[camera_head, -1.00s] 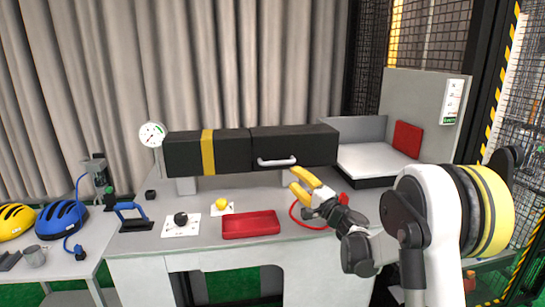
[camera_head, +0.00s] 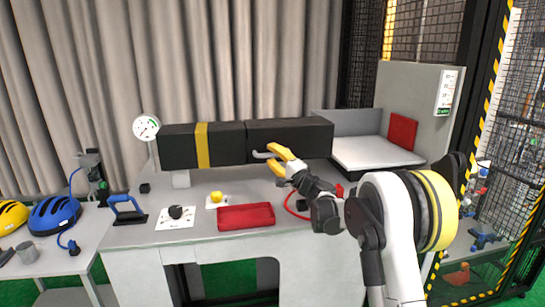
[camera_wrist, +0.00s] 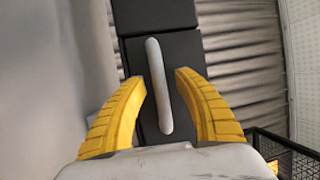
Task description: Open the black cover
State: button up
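The black cover (camera_head: 309,139) is the right-hand section of a long black box above the table, next to a section with a yellow band. It looks closed. A light grey bar handle (camera_head: 262,155) is on its front. My gripper (camera_head: 275,157) has yellow fingers and is at the right part of the handle, hiding some of it. In the wrist view, the handle (camera_wrist: 158,86) runs lengthwise between the open fingers of my gripper (camera_wrist: 162,85), with a gap on both sides. The cover (camera_wrist: 185,60) lies behind it.
On the table (camera_head: 190,237) below are a red tray (camera_head: 245,217), a yellow ball (camera_head: 216,197) and a black knob (camera_head: 175,212). A gauge (camera_head: 146,127) stands left of the box. A white platform (camera_head: 372,153) with a red pad is at the right. Helmets (camera_head: 55,216) lie far left.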

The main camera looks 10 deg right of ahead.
grip_shut()
jog(key=shift+r, duration=0.15)
